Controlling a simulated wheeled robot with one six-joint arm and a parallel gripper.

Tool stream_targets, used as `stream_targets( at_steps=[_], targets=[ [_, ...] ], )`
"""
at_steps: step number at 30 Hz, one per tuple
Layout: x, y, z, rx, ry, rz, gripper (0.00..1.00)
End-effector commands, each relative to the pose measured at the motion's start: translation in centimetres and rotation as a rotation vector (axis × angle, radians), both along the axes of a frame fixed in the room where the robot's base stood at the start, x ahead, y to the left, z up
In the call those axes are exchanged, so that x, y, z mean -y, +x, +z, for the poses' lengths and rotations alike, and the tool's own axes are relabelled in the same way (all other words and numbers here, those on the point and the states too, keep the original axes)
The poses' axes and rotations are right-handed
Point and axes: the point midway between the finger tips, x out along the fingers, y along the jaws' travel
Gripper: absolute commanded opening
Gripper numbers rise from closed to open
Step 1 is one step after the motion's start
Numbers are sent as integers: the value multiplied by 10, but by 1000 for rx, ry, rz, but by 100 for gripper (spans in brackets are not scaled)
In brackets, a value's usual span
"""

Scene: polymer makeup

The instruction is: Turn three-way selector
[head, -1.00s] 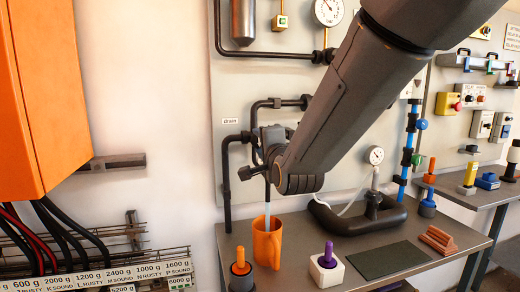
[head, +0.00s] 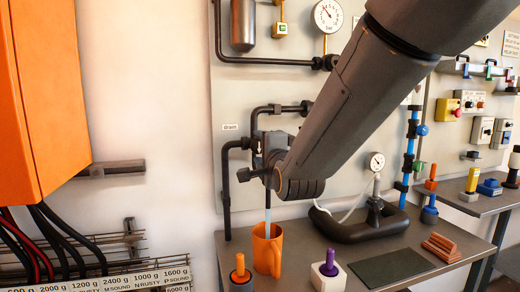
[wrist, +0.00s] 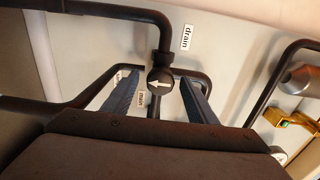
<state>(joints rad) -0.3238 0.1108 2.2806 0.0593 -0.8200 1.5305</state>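The three-way selector is a round dark knob (wrist: 160,82) with a white arrow, set where dark pipes meet in the wrist view. The arrow points left in that view. My gripper (wrist: 160,77) is open, with one blue-grey finger on each side of the knob and gaps showing. Labels reading "drain" (wrist: 187,38) and "main" (wrist: 141,99) are beside the pipes. In the head view my gripper (head: 266,160) is at the pipework on the wall panel, and my wrist hides most of the selector. A pale blue stream runs down into an orange mug (head: 267,250) on the bench.
The bench (head: 335,240) also holds a white block with a purple peg (head: 328,275), a dark base with an orange peg (head: 240,278), a dark mat (head: 390,268) and a gauge stand (head: 372,217). An orange cabinet (head: 45,95) hangs at left.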

Motion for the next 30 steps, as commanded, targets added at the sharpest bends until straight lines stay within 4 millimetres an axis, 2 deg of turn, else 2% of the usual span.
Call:
stream_targets(
  at_steps=[9, 21, 30],
  targets=[
    [2, -5, 1, 2, 1, 0, 52],
    [17, -58, 0, 2, 2, 0, 52],
    [21, -75, 0, 0, 0, 0, 52]
  ],
)
